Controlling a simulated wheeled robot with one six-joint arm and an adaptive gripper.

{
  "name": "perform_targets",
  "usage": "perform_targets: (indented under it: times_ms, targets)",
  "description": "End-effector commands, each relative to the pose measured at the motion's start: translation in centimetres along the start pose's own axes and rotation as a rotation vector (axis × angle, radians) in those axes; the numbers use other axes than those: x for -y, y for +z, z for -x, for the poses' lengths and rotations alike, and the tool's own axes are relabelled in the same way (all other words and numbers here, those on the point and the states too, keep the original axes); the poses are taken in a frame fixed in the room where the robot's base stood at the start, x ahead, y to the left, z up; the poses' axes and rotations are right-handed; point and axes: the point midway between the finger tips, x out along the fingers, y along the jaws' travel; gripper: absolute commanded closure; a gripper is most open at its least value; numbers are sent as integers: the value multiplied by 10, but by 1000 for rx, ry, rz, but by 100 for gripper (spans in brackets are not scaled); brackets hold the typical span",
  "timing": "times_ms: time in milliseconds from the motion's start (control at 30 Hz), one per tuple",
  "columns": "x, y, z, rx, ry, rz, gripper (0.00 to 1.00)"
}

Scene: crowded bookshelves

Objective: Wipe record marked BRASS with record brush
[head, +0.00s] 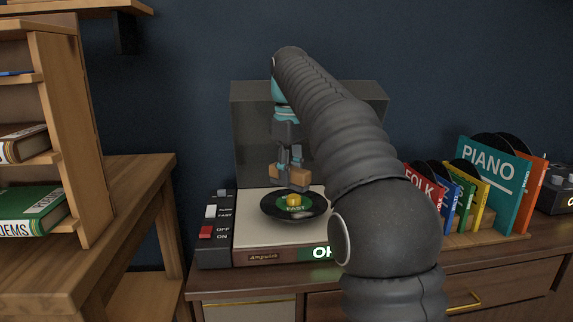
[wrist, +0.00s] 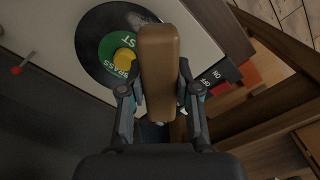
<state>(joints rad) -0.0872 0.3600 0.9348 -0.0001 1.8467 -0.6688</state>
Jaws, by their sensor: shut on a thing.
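A black record (head: 272,208) with a green label lies flat on the turntable (head: 252,232). In the wrist view the record (wrist: 90,50) has BRASS on its label, beside a yellow centre piece (wrist: 124,58). My gripper (head: 291,160) is shut on the wooden record brush (head: 290,178) and holds it at the far side of the record. In the wrist view the brush (wrist: 158,65) sits between the fingers and covers part of the record's right side. I cannot tell whether the brush touches the record.
A dark clear lid (head: 250,130) stands raised behind the turntable. A red switch (head: 206,232) and a white switch (head: 211,212) are at its left. Upright records in sleeves, with PIANO (head: 490,165) largest, stand right. A wooden bookshelf (head: 75,130) is at left.

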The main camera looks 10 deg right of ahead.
Motion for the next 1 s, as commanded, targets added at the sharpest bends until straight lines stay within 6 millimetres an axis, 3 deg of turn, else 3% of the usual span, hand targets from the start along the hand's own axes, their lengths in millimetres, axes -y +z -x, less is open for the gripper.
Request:
perform_targets:
  times_ms: [267, 967, 1000]
  targets:
    - [-1, 1, -14, 2, -2, -3, 96]
    - [0, 1, -80, 0, 0, 3, 96]
    - [-3, 3, -79, 0, 0, 4, 100]
